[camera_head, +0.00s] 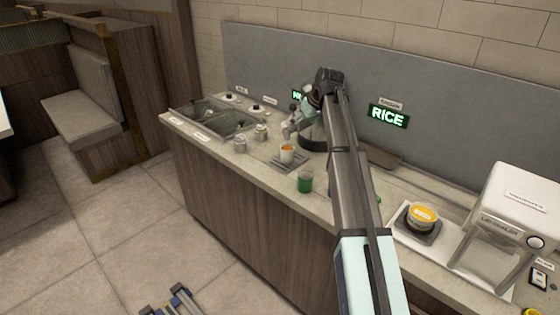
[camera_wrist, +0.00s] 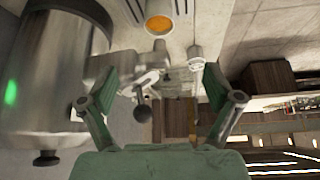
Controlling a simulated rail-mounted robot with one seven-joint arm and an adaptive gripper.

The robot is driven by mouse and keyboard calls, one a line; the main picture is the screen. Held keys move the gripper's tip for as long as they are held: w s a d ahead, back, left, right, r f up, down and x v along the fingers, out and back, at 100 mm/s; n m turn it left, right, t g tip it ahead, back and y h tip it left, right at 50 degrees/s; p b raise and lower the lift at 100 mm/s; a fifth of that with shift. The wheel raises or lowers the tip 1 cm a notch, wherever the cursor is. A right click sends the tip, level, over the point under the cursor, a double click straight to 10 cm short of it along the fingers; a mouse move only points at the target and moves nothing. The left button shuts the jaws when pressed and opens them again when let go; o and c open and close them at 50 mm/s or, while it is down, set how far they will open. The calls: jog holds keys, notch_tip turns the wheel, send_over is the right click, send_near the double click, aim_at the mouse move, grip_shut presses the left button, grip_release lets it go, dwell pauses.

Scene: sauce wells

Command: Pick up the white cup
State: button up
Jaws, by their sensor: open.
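The white cup (camera_head: 287,154) stands upright on a grey slotted tray (camera_head: 277,164) on the counter, with something orange inside. In the wrist view the white cup (camera_wrist: 159,8) is at the top edge, partly cut off, its orange content showing. My gripper (camera_head: 292,126) is near the cup, a little behind it in the head view, and apart from it. In the wrist view my gripper (camera_wrist: 157,88) has its two green-padded fingers spread, with nothing held between them. The cup lies beyond the fingertips, not between them.
A steel pot (camera_head: 313,138) stands close behind my gripper; its steel wall (camera_wrist: 45,75) fills the wrist view's left. A green cup (camera_head: 305,182) stands at the front right. Small jars (camera_head: 240,145) and sunken wells (camera_head: 205,117) are to the left. The lid sealer (camera_head: 510,220) is far right.

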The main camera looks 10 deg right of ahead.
jog(key=p, duration=0.3)
send_near(288, 147)
jog(key=a+f, duration=0.2)
jog(key=shift+s+f+p+x, duration=0.15)
jog(key=shift+p+x, duration=0.45)
jog(key=shift+x, duration=0.65)
jog(key=shift+s+f+p+x, duration=0.1)
jog(key=shift+s+p+x, duration=0.15)
jog(key=shift+p+x, duration=0.65)
jog(key=shift+w+f+b, duration=0.1)
jog(key=shift+f+b, duration=0.1)
jog(key=shift+b, duration=0.15)
jog(key=c, duration=1.5)
jog(key=shift+r, duration=0.1)
jog(key=shift+c, duration=0.2)
